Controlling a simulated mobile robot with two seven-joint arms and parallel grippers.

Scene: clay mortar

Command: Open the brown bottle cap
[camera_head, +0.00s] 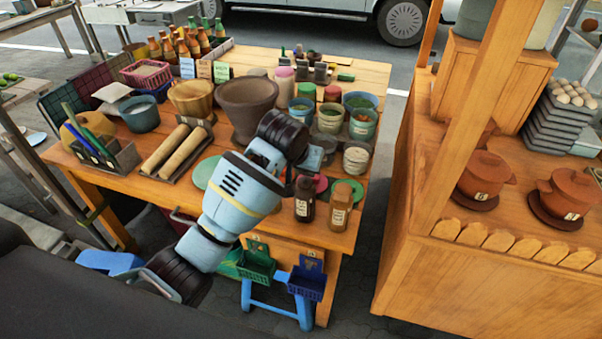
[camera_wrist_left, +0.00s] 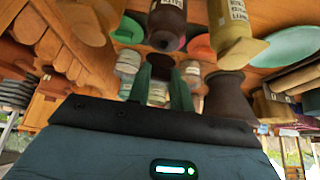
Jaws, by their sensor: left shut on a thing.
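A dark brown bottle (camera_head: 305,200) with a pale label stands upright near the table's front right corner. A tan bottle (camera_head: 340,208) stands beside it. In the left wrist view, the dark bottle (camera_wrist_left: 167,18) and tan bottle (camera_wrist_left: 236,40) appear upside down, and the dark bottle's neck is clear of the fingers. My left gripper (camera_wrist_left: 160,82) is shut on a small dark brown piece that looks like the cap (camera_wrist_left: 160,64), apart from the bottle. In the head view my arm hides most of the fingers and the cap. My right gripper is not in view.
The wooden table (camera_head: 262,62) is crowded with bowls, jars and trays. A dark mortar (camera_head: 246,102) stands behind my arm. A green disc (camera_head: 346,186) lies behind the bottles. A wooden stall (camera_head: 480,270) stands right, across a gap.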

